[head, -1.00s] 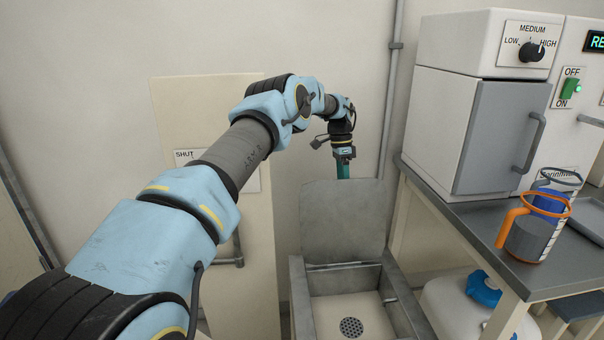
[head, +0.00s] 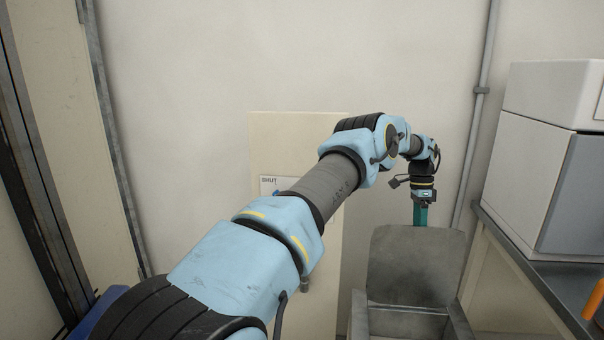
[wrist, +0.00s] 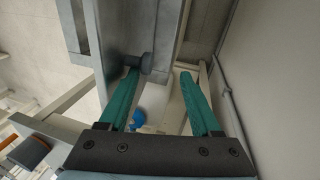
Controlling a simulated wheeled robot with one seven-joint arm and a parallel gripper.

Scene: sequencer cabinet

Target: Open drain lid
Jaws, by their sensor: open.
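The drain lid (head: 415,262) is a grey metal plate standing raised, near upright, at the back of the grey drain box (head: 460,325), whose lower part is cut off in the head view. My gripper (head: 420,214), with teal fingers, points down behind the lid's top edge; the lid hides its fingertips. In the wrist view my gripper (wrist: 159,77) is open with nothing held between its fingers. Its left finger is beside a grey metal plate (wrist: 140,25), likely the lid, and close to a dark round knob (wrist: 140,62); I cannot tell whether they touch.
A white cabinet (head: 530,170) stands on a grey bench (head: 560,290) at the right. A panel (head: 285,135) with a "SHUT" label is left of the drain. A vertical pipe (head: 483,120) runs up the wall. A blue cap (wrist: 138,118) shows below.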

